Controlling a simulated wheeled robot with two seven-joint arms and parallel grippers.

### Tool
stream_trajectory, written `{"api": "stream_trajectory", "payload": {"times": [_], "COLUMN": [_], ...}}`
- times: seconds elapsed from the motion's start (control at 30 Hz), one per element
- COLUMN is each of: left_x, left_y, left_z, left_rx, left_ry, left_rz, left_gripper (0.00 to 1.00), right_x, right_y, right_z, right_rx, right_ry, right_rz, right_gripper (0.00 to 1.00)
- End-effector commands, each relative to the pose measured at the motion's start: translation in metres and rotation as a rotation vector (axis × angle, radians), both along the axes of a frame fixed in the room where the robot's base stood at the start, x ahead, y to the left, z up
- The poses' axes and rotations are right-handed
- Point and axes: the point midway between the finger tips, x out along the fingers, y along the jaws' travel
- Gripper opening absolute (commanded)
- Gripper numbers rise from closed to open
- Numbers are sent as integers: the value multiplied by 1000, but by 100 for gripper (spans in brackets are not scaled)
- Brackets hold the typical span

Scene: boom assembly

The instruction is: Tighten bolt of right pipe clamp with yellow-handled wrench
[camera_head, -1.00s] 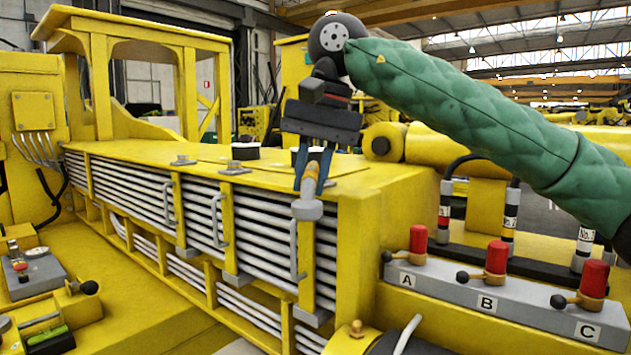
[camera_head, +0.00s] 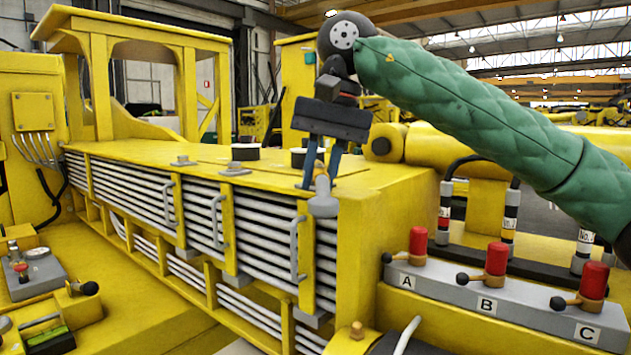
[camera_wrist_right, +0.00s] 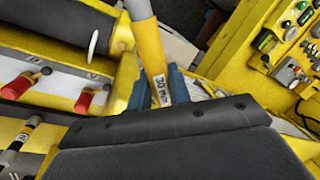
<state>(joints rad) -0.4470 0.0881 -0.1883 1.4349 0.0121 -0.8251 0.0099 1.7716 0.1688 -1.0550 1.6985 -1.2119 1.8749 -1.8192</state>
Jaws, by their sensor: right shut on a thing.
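My right gripper (camera_head: 320,172) is shut on the yellow-handled wrench. Its grey head (camera_head: 323,206) hangs below the fingers, in front of the yellow housing's right front corner. In the right wrist view the yellow handle (camera_wrist_right: 150,50), with a "30 mm" label, stands between my blue fingers (camera_wrist_right: 160,92). The right pipe clamp (camera_head: 304,255) is a yellow upright with a grey handle across the stacked pipes. The wrench head is close to its upper end, slightly right of it. I cannot tell whether they touch. I cannot make out this clamp's bolt. My left gripper is not in view.
A grey panel (camera_head: 450,292) with red-handled levers A, B and C is at lower right. The housing top (camera_head: 270,180) is mostly clear.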

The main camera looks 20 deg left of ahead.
Motion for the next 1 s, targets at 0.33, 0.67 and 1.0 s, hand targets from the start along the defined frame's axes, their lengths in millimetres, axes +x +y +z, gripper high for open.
{"api": "stream_trajectory", "payload": {"times": [0.33, 0.67, 1.0], "left_x": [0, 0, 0], "left_y": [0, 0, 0], "left_z": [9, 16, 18], "left_rx": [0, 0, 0], "left_ry": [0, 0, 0], "left_rz": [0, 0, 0], "left_gripper": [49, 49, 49], "right_x": [0, 0, 0], "right_y": [0, 0, 0], "right_z": [19, 34, 40], "right_rx": [1, 0, 0], "right_ry": [-1, -1, -1], "right_rz": [1, 0, 0], "right_gripper": [0, 0, 0]}}
